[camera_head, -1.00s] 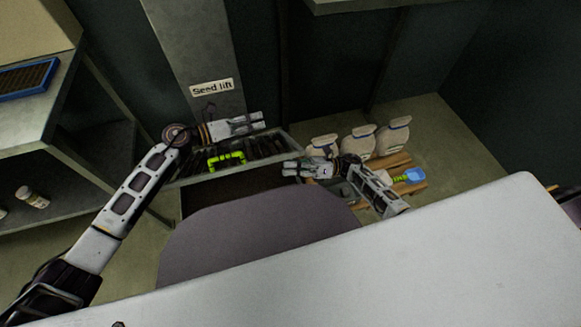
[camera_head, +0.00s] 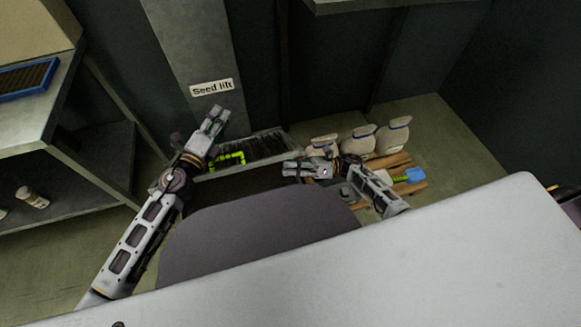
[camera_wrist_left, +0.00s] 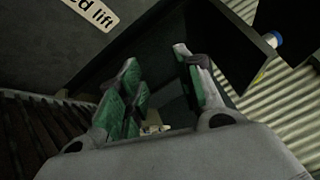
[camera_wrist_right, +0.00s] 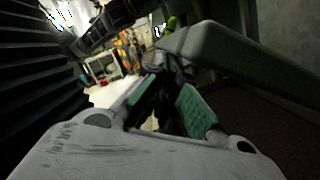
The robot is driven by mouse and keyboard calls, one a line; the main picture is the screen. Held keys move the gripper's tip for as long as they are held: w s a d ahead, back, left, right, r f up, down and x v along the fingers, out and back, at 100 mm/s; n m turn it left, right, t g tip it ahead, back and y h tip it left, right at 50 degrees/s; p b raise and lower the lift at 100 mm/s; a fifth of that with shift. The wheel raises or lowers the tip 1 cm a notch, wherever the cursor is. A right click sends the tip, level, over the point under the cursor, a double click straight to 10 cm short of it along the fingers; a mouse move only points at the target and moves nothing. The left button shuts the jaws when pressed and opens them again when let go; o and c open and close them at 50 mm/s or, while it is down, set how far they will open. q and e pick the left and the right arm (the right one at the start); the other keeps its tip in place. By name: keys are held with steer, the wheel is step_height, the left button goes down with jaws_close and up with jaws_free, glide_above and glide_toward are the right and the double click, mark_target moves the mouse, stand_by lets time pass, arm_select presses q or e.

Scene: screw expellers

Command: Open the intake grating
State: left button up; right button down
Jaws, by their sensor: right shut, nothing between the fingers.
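The intake grating (camera_head: 268,146) has dark slats in a grey frame, with a bright green handle (camera_head: 228,159), at the foot of the seed lift column. I cannot tell whether it is raised. Its slats also show at the left of the left wrist view (camera_wrist_left: 35,130) and of the right wrist view (camera_wrist_right: 45,105). My left gripper (camera_head: 216,115) is above and behind the handle, pointing up toward the column; its fingers are apart and empty (camera_wrist_left: 160,85). My right gripper (camera_head: 290,169) is shut and empty, right of the handle and apart from it, pointing left.
The seed lift column (camera_head: 190,50) with its label rises behind the grating. Several pale sacks (camera_head: 358,142) and a blue-ended tool (camera_head: 408,176) lie to the right. A shelf unit (camera_head: 95,160) stands left. A large pale surface (camera_head: 430,250) fills the front right.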

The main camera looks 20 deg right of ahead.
arm_select(q)
steer(key=s+a+f+n+g+y, duration=0.1)
steer(key=s+a+f+n+y, duration=0.1)
steer(key=s+a+n+y, duration=0.65)
steer(key=s+a+f+n+g+y, duration=0.1)
steer(key=s+a+n+y, duration=0.4)
steer(key=a, duration=0.6)
steer(key=s+a+f+n+g+y, duration=0.1)
steer(key=s+a+f+n+y, duration=0.1)
steer(key=s+a+n+y, duration=0.45)
steer(key=s+f+n+g+h, duration=0.4)
steer(key=f+g, duration=0.1)
steer(key=f, duration=0.3)
steer(key=s+d+f+n+g+h, duration=0.1)
steer(key=d+f+h, duration=0.1)
steer(key=d, duration=0.5)
steer(key=s+d+f+n+g+h, duration=0.1)
steer(key=s+d+f+h, duration=0.1)
steer(key=d+h, duration=0.3)
steer(key=d, duration=0.3)
steer(key=shift+s+d+f+g+h, duration=0.2)
steer(key=shift+d+g+h, duration=0.1)
steer(key=shift+g, duration=0.1)
steer(key=shift+a+r, duration=0.1)
steer(key=shift+r, duration=0.05)
